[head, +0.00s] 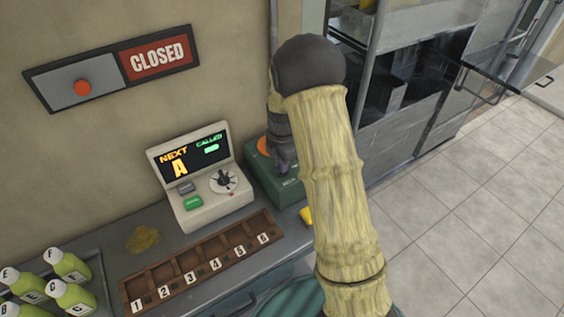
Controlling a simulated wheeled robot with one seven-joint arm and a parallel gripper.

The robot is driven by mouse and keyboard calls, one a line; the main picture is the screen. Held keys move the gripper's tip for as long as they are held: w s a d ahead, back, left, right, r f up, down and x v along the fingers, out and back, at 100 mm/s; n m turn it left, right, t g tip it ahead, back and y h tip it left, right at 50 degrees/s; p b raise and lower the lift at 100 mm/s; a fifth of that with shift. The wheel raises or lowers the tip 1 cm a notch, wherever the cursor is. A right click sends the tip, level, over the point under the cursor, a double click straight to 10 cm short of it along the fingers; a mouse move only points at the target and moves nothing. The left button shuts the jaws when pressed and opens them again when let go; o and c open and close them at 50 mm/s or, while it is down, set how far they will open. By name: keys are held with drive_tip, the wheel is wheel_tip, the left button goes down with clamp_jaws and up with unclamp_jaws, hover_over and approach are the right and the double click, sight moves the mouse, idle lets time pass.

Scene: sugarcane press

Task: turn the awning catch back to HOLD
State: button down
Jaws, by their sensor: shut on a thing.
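The awning catch looks to be the green box (261,176) on the counter, right of the queue machine. An orange disc (263,146) shows at its upper left, and small lettering on its front is too small to read. My gripper (284,170) points down over the box and is shut on a part of the catch there. My gripper and arm hide that part and much of the box's right side, so I cannot tell which way the catch is turned.
A cream queue machine (210,205) with a dial stands close on the left. In front lies a wooden numbered tray (200,262). Several green bottles (69,265) stand at lower left. A CLOSED sign (158,57) hangs on the wall. Tiled floor (480,200) is clear at right.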

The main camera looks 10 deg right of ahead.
drive_tip(key=shift+m, duration=0.3)
drive_tip(key=m, duration=0.3)
drive_tip(key=shift+m+p, duration=0.3)
drive_tip(key=shift+m, duration=0.1)
drive_tip(key=m, duration=0.4)
drive_tip(key=m+p, duration=0.1)
drive_tip(key=m, duration=0.8)
drive_tip(key=shift+w, duration=0.1)
drive_tip(key=c, duration=1.5)
unclamp_jaws()
drive_tip(key=shift+o, duration=0.2)
